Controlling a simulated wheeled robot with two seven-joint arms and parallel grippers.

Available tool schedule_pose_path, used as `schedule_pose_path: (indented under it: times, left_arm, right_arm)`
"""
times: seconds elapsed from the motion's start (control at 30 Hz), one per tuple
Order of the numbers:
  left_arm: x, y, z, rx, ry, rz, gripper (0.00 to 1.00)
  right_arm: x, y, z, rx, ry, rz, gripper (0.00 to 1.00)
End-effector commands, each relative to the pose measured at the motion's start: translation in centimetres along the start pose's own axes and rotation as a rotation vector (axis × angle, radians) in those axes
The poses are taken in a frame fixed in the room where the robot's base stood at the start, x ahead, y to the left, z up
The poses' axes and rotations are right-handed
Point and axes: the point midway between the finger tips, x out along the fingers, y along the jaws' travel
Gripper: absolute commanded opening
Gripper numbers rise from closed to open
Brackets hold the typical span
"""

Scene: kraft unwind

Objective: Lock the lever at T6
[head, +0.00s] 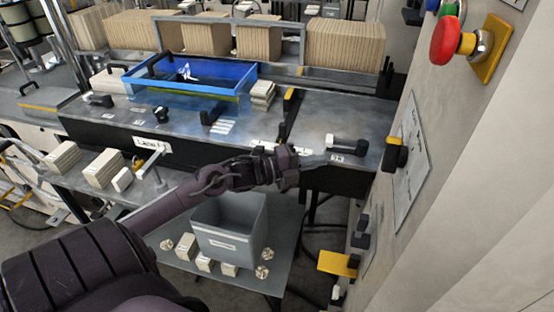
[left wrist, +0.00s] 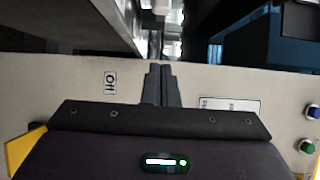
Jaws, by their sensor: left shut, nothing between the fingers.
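A black-handled lever (head: 347,145) lies on the steel table near its right end, with a small white label beside it. I cannot read the label, so I cannot tell if this lever is at T6. My left gripper (head: 318,160) is shut and empty, with its fingers pointing right, close to the lever's near side. I cannot tell if they touch. In the left wrist view the two dark fingers (left wrist: 162,85) stand together in front of a pale panel (left wrist: 75,85), with no lever visible between them. My right gripper is not in view.
A blue tray (head: 190,75) sits on the steel table. A grey bin (head: 230,222) stands on a lower shelf. The right wall carries a red button (head: 446,40) and yellow-black fittings (head: 395,152). Blue (left wrist: 313,112) and green (left wrist: 307,146) buttons show in the left wrist view.

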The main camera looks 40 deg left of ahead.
Motion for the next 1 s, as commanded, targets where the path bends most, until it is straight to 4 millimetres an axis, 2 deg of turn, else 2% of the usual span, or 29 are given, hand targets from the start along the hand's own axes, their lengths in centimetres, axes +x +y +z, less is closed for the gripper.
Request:
schedule_pose_path:
  times: [0.1,0.17,0.27,0.43,0.6,0.8,1.0]
  left_arm:
    - [-1.4,0.3,0.3,0.001,-0.001,0.003,0.0]
    - [-2.0,0.3,0.5,0.001,0.0,0.004,0.0]
    - [-3.2,0.3,0.8,0.001,-0.001,0.004,0.0]
    - [-5.8,0.4,1.4,0.0,-0.002,0.004,0.0]
    - [-8.0,0.3,2.0,-0.001,-0.001,0.003,0.0]
    - [-9.1,0.0,2.3,0.001,0.0,0.001,0.0]
    - [-9.2,-0.1,2.3,0.001,0.0,0.0,0.0]
  right_arm:
    - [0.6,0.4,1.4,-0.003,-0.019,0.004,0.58]
    - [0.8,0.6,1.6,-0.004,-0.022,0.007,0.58]
    - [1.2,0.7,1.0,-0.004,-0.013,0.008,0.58]
    - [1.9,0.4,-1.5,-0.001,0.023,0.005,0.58]
    - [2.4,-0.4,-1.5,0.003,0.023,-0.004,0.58]
    - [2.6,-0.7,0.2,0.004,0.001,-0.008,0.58]
    - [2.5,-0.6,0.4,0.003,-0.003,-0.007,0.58]
